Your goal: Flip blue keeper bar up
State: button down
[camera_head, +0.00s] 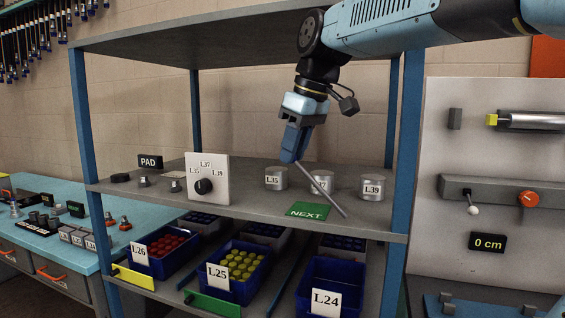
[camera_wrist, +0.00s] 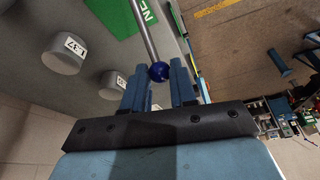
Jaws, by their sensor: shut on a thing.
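My gripper (camera_head: 296,148) is above the middle shelf, pointing down. It is shut on a thin grey rod (camera_head: 325,189) that slants down to the right toward the shelf's front edge. In the wrist view, the rod (camera_wrist: 145,32) ends in a blue ball (camera_wrist: 159,72) at my fingertips (camera_wrist: 160,82). I cannot tell whether the rod's lower end touches or is fixed to the shelf. No separate bar is clearly identifiable as the blue keeper bar; whether this blue-ended rod is it, I cannot tell.
Grey cylinders L35 (camera_head: 276,178) and L39 (camera_head: 372,187) stand near the rod, with L37 (camera_head: 321,182) partly behind it. A green NEXT plate (camera_head: 308,210) lies by the shelf edge. Blue bins, including L24 (camera_head: 352,283), sit below. A blue post (camera_head: 405,150) stands to the right.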

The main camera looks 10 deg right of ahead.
jog(key=shift+s+d+r+t+y, duration=0.4)
jog(key=shift+s+d+r+y, duration=0.35)
jog(key=shift+d, duration=0.2)
jog(key=shift+f, duration=0.1)
jog(key=c, duration=0.9)
grip_release()
jog(key=shift+w, duration=0.1)
